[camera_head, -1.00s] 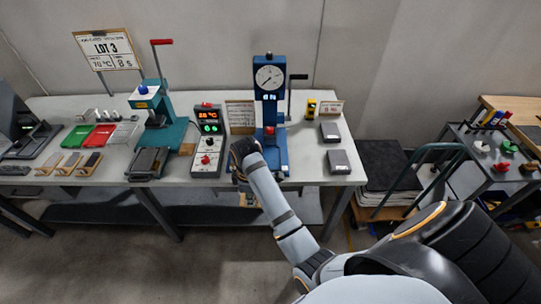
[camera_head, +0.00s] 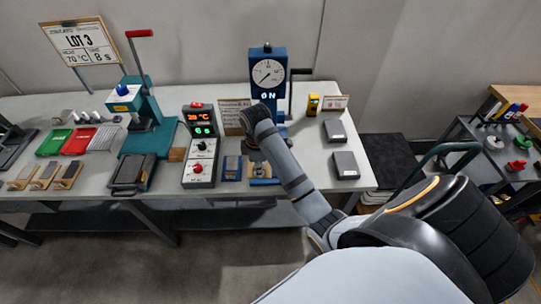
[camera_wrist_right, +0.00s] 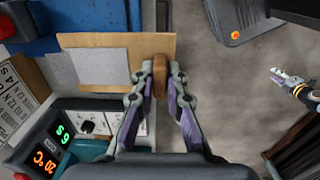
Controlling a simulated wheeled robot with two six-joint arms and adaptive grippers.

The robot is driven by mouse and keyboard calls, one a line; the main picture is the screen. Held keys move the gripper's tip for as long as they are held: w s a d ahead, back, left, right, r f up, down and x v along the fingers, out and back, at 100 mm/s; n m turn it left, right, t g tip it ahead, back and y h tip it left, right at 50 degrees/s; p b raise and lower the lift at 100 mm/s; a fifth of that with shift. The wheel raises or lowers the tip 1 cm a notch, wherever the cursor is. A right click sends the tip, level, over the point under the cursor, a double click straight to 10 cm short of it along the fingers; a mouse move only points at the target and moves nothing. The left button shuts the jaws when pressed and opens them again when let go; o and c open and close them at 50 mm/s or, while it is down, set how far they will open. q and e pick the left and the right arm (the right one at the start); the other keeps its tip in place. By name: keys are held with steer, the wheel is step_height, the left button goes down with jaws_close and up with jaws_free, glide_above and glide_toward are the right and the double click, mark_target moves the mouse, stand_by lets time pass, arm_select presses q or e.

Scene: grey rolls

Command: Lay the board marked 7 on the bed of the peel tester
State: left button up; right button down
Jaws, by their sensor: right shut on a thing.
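My right gripper (camera_wrist_right: 160,80) is shut on a brown wooden block at the end of a tan board (camera_wrist_right: 155,45) with a light grey sheet on it. No number is readable on the board. The blue peel tester (camera_head: 268,75), with a round dial, stands at the back of the bench; my right wrist (camera_head: 256,120) hides part of its lower front. In the wrist view the board is beside the tester's blue body (camera_wrist_right: 85,14); I cannot tell whether it touches the bed. What seems to be my left gripper (camera_wrist_right: 285,78) shows small at the right, its jaws unclear.
A control box (camera_head: 200,145) with red and green displays stands left of the tester, with a teal press (camera_head: 148,110) beyond it. Several small boards (camera_head: 45,175) lie at the left. Two grey blocks (camera_head: 345,165) lie to the right.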

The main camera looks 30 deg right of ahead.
steer(key=w+d+f+b, duration=0.2)
steer(key=d+f, duration=0.1)
steer(key=w+d+f+b, duration=0.1)
steer(key=b, duration=0.1)
steer(key=shift+d+f, duration=0.25)
steer(key=d+f+b, duration=0.1)
steer(key=b, duration=0.1)
steer(key=w+d+f+b, duration=0.1)
steer(key=b, duration=0.1)
steer(key=shift+w+f, duration=0.1)
steer(key=shift+f, duration=0.2)
steer(key=shift+d, duration=0.2)
steer(key=shift+w+d, duration=0.15)
steer(key=shift+d+f+b, duration=0.1)
steer(key=shift+f+b, duration=0.15)
steer(key=shift+b, duration=0.15)
steer(key=f+b, duration=0.2)
steer(key=f, duration=0.1)
steer(key=shift+w+d+f, duration=0.15)
steer(key=shift+d+f, duration=0.05)
steer(key=shift+f, duration=0.1)
arm_select(q)
step_height(320, 180, down, 13)
steer(key=w, duration=0.2)
steer(key=shift+d+r, duration=0.15)
steer(key=shift+d, duration=0.2)
